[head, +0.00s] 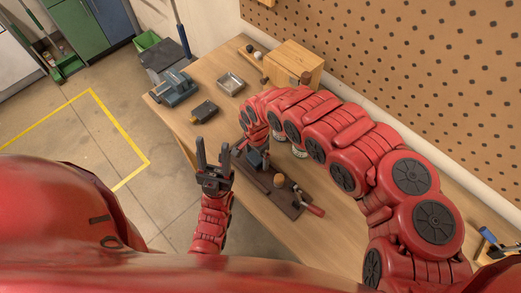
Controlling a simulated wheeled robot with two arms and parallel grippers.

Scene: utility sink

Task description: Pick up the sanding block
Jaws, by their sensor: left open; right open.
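A small dark block with a tan patch on top (204,110), which looks like the sanding block, lies on the wooden workbench (186,130) near its left edge. My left gripper (213,150) is open and empty, its two fingers pointing up the picture toward the block, with a clear gap between them and it. My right gripper (257,156) is over the bench to the right of the left one, beside a dark board (262,180). My arm partly covers its fingers.
A blue-grey vise-like tool (176,90) and a metal tray (231,83) stand beyond the block. A wooden box (293,66) is at the back against the pegboard (390,65). A red-handled tool (310,206) lies at the dark board's right end.

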